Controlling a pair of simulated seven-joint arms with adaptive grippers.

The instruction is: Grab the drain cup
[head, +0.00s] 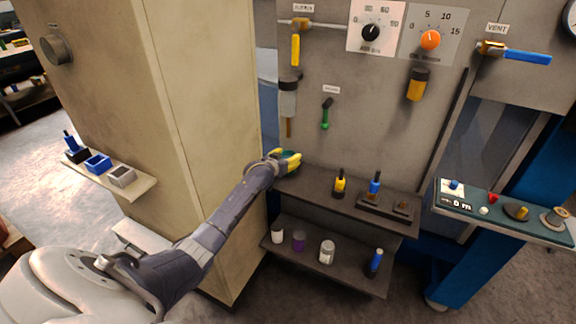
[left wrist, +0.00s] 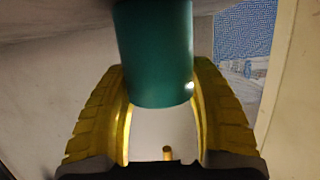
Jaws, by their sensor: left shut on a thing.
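The drain cup, a teal green cylinder (left wrist: 157,55), is between the two yellow fingers of my left gripper (left wrist: 163,120) in the left wrist view. The fingers touch it on both sides. In the head view my left gripper (head: 288,162) is at the left end of the upper shelf, close to the grey panel. Only a little of the green cup shows there, and the fingers hide most of it. I cannot tell whether the cup rests on the shelf. My right gripper is not in view.
Jars stand on the lower shelf (head: 335,278). A green-handled valve (head: 326,114) hangs above.

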